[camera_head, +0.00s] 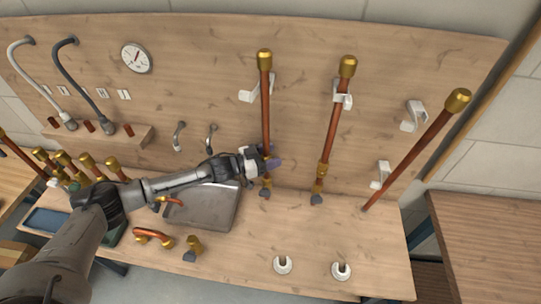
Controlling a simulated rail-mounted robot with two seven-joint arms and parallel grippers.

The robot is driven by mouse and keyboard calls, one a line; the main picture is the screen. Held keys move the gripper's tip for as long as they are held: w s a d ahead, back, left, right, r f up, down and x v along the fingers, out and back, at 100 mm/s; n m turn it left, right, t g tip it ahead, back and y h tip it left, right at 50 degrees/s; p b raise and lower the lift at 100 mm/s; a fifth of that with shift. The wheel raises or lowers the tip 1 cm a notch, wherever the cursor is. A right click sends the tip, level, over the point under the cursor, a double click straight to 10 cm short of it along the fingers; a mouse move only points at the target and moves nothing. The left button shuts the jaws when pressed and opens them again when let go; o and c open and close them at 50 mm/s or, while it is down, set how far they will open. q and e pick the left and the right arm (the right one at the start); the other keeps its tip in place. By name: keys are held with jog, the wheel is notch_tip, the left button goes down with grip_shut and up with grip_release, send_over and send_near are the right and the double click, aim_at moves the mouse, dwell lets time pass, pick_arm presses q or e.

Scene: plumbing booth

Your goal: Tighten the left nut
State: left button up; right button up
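The left copper pipe (265,105) stands upright against the wooden back panel, with a brass cap on top. Low on it a brass nut (266,183) shows just above a grey end piece (264,194). My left gripper (270,158) reaches in from the left, and its purple fingertips are at the pipe just above this visible brass. The gripper hides that stretch of pipe and any fitting there. I cannot tell whether the fingers are closed on it. My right gripper is not in view.
A middle pipe (333,120) with brass fittings and a right pipe (415,150) leaning outward stand to the right. White clips (413,116) are on the panel. A grey sink (205,208), loose copper elbow (153,237) and white rings (283,265) are on the bench. Its front right is mostly clear.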

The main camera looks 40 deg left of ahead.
pick_arm(q)
jog(key=shift+s+a, duration=0.1)
jog(key=shift+s, duration=0.05)
jog(key=shift+s+a, duration=0.15)
jog(key=shift+s, duration=0.1)
jog(key=v, duration=1.3)
jog(key=shift+f, duration=0.1)
dwell(0.4)
